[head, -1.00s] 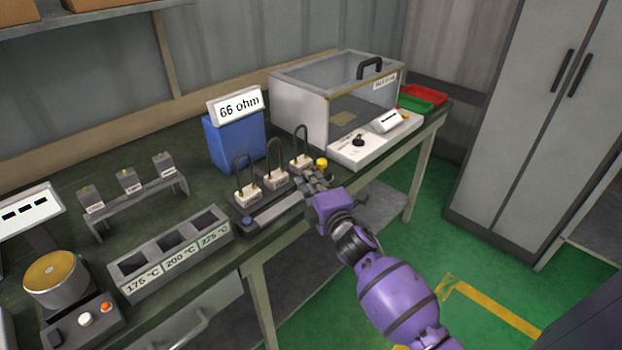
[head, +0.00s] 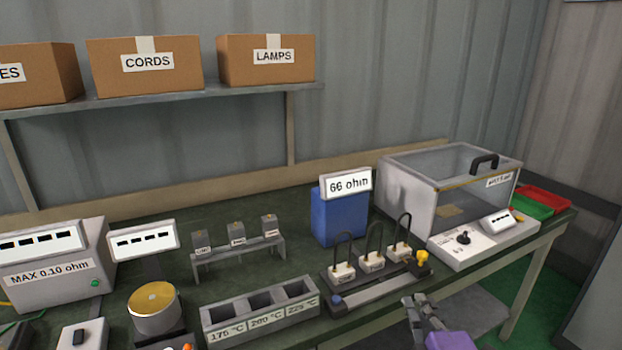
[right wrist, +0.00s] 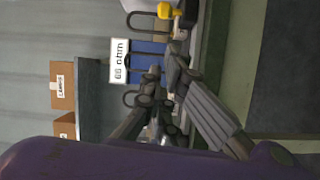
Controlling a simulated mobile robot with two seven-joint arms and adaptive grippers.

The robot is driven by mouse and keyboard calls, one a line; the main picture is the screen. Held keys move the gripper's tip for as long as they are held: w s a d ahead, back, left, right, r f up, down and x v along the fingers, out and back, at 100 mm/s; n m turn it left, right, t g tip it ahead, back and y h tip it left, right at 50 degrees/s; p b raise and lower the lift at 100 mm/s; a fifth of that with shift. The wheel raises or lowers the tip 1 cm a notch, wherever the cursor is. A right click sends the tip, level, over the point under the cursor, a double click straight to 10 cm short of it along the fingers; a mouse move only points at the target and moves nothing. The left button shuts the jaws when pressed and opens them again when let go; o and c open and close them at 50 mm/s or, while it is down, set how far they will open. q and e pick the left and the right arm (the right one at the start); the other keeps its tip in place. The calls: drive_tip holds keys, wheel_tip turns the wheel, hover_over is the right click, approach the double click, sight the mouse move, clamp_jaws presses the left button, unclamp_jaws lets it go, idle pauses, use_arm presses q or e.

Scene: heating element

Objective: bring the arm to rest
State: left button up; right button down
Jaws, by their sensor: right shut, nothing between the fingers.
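My right gripper (head: 418,302) shows at the lower right of the head view, in front of the bench's front edge, with its purple wrist below. It is shut and empty. In the right wrist view its dark fingers (right wrist: 168,85) come together near the middle, and my purple arm fills the bottom. The gripper is near the rack (head: 375,287) that holds several looped heating elements (head: 372,262), and looks apart from it. A yellow knob (head: 422,257) stands at the rack's right end; it also shows in the right wrist view (right wrist: 172,11). My left gripper is not in view.
The green bench (head: 270,275) carries a blue block with a 66 ohm display (head: 346,184), a clear-lidded box (head: 450,185), a three-slot temperature holder (head: 260,312), a brass-topped cylinder (head: 155,305) and a meter (head: 55,265). Red and green trays (head: 545,200) sit far right. Floor beyond is free.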

drive_tip(key=s+a+f+m+g+y+p, duration=0.1)
drive_tip(key=s+a+f+m+g+p, duration=0.35)
drive_tip(key=s+f+m, duration=0.8)
use_arm(q)
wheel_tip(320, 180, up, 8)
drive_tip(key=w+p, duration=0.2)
drive_tip(key=p, duration=0.2)
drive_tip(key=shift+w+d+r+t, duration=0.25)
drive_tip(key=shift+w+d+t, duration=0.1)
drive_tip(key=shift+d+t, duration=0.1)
use_arm(e)
drive_tip(key=s+a+f+m+g, duration=0.1)
drive_tip(key=s+f, duration=0.1)
drive_tip(key=s, duration=0.6)
drive_tip(key=s+a+f+m+g, duration=0.1)
drive_tip(key=s+a+f+g, duration=0.1)
drive_tip(key=s, duration=0.7)
drive_tip(key=s+a+f+m+g, duration=0.1)
drive_tip(key=s+a+f, duration=0.1)
drive_tip(key=s, duration=0.7)
drive_tip(key=shift+s+f+g, duration=0.15)
drive_tip(key=shift+f+g, duration=0.1)
drive_tip(key=shift+g, duration=0.1)
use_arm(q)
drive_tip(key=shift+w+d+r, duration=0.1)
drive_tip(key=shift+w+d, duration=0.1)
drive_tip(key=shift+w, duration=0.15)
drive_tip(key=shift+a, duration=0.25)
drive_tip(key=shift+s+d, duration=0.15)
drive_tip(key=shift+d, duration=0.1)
